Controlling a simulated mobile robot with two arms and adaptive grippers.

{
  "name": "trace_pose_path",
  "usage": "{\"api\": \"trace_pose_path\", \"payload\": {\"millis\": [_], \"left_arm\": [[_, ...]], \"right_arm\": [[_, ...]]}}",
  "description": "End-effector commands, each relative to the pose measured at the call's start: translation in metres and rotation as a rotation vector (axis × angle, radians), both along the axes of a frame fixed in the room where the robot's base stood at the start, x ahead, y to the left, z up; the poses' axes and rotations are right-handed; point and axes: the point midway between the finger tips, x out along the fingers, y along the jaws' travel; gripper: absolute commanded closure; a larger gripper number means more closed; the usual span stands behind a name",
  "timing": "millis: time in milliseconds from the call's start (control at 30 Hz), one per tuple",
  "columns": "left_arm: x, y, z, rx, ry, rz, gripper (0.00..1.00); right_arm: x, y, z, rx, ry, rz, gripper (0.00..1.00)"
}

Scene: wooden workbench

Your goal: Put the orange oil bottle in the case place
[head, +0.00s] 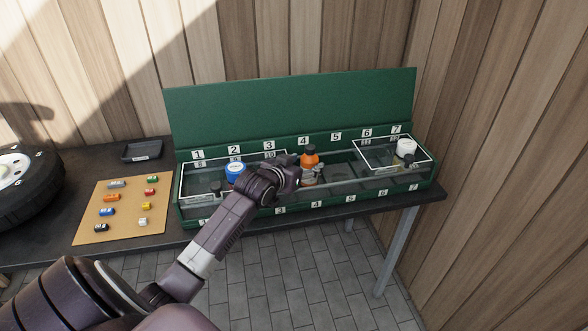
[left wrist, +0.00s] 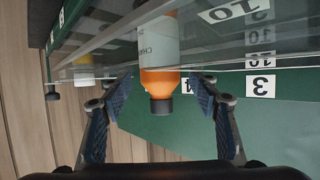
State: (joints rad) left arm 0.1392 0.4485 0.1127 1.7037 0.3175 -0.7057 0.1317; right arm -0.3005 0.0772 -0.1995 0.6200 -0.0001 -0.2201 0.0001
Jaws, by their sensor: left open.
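The orange oil bottle (head: 309,160) has a dark cap and a pale label. It stands upright in the green case (head: 290,105), by the number 4 mark. In the left wrist view the bottle (left wrist: 160,80) appears upside down, with its cap towards me. My left gripper (head: 313,174) is open at the bottle. Its fingers lie on either side of the bottle's upper part in the left wrist view, with visible gaps. The lower bottle is partly hidden behind a clear panel. My right gripper is not in view.
Clear, white-edged panels cover both end sections. Left are a board (head: 125,212) with small coloured pieces, a black tray (head: 141,150) and a wheel (head: 22,185).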

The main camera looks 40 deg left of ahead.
Motion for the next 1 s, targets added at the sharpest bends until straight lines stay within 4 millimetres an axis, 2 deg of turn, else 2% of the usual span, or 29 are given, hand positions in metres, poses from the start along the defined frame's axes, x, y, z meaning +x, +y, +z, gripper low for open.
{"api": "trace_pose_path", "payload": {"millis": [200, 433, 633, 1000], "left_arm": [[-0.037, -0.005, 0.015, 0.001, -0.001, 0.000, 0.44], [-0.067, -0.009, 0.027, 0.000, 0.001, 0.000, 0.44], [-0.077, -0.010, 0.032, -0.001, 0.000, 0.000, 0.44], [-0.077, -0.010, 0.033, -0.001, 0.000, 0.000, 0.44]], "right_arm": [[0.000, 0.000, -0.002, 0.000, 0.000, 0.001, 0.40], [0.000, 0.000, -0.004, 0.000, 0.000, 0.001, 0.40], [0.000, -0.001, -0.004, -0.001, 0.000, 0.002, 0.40], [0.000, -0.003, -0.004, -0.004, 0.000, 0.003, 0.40]]}}
